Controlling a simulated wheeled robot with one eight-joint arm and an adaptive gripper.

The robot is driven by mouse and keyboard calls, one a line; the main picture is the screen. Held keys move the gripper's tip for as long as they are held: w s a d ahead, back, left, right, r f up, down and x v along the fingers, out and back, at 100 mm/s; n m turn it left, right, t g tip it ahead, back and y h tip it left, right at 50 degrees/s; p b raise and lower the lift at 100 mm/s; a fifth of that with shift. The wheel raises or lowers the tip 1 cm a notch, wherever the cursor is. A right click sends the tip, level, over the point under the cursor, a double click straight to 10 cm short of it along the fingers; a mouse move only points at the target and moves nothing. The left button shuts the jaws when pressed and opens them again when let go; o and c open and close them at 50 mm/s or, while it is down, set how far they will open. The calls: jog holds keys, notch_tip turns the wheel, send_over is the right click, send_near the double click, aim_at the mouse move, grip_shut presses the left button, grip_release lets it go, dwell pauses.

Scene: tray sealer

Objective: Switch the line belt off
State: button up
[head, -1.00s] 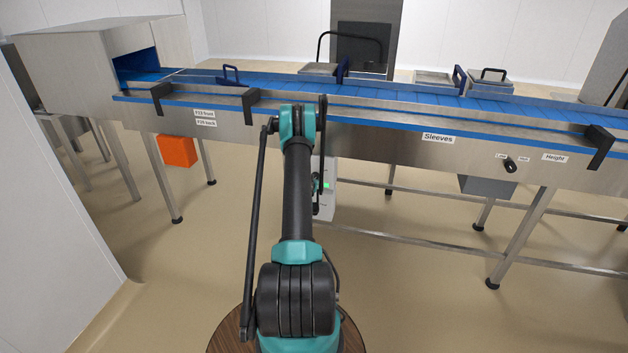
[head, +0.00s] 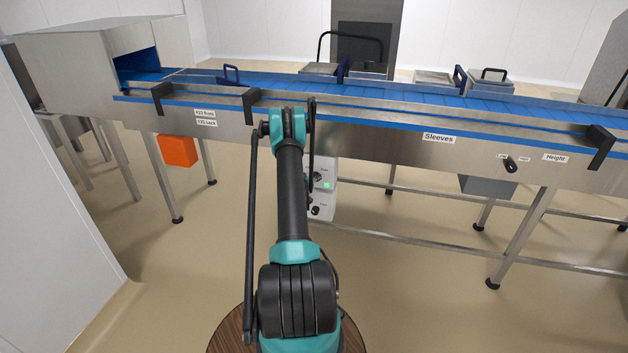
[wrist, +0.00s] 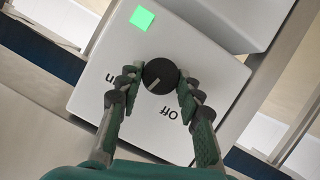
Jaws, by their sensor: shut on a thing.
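In the wrist view, my gripper (wrist: 158,78) is shut on a round black knob (wrist: 162,71), with one fingertip on each side. The knob sits on a pale control box (wrist: 215,72) marked "on" and "Off". Its light pointer line aims between the two marks. A square green lamp (wrist: 142,18) on the box is lit. In the head view, the control box (head: 329,205) hangs under the line, partly hidden by my arm, and its green lamp (head: 328,184) shows. My fingers are hidden there. The blue line belt (head: 420,94) runs above.
The steel conveyor frame (head: 370,143) with its "Sleeves" label spans the view. Another knob (head: 510,164) sits by the "Height" label at right. An orange box (head: 178,151) hangs at left. Steel legs and a low rail stand below; the floor in front is clear.

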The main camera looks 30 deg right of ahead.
jog(key=n+h, duration=0.1)
jog(key=n, duration=0.1)
jog(key=n+g+h, duration=0.1)
jog(key=n, duration=0.2)
jog(key=n+g+h, duration=0.1)
jog(key=n, duration=0.1)
jog(key=shift+w+a+f+n+h, duration=0.2)
jog(key=shift+f+n+h, duration=0.1)
jog(key=shift+h, duration=0.1)
dwell(0.7)
jog(key=o, duration=1.2)
jog(key=shift+c, duration=0.2)
jog(key=r, duration=0.9)
jog(key=shift+s+d, duration=0.15)
jog(key=shift+s, duration=0.1)
jog(key=shift+w+r, duration=0.15)
jog(key=shift+r, duration=0.35)
